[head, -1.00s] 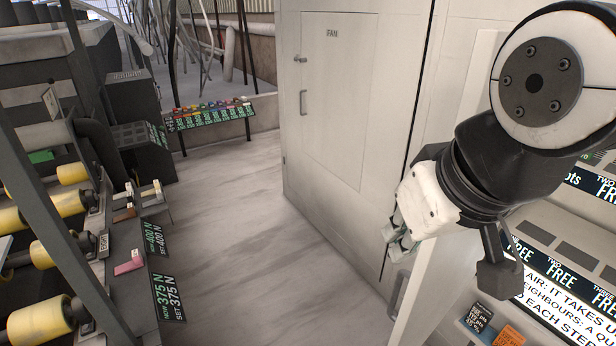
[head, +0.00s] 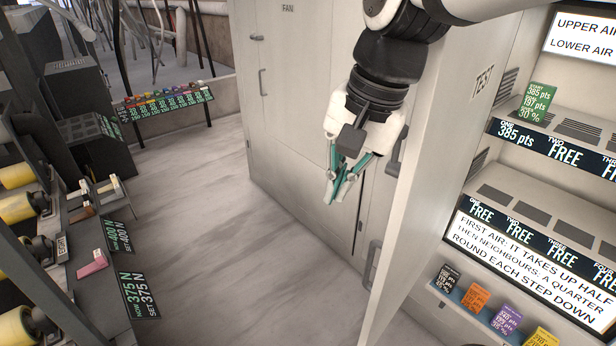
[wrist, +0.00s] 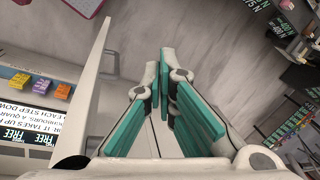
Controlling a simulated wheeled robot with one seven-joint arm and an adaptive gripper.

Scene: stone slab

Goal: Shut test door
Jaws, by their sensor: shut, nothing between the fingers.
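The test door (head: 425,190) is a white panel marked TEST, standing open beside a lit, shelved compartment. The head view shows it steeply from the side, with its near edge towards me. In the wrist view the door (wrist: 92,85) is a thin pale strip left of the fingers. My gripper (head: 334,198) has teal finger pads and is shut and empty. It is left of the door, on the side away from the shelves. In the wrist view my gripper (wrist: 163,60) has its tips close together. I cannot tell whether it touches the door.
The shelves (head: 545,150) at right hold small coloured cards. A white cabinet (head: 285,130) marked FAN stands behind my gripper. Grey floor (head: 210,240) is clear to the left, up to a bench with yellow rollers (head: 18,175). A rack of coloured tags (head: 165,105) stands further back.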

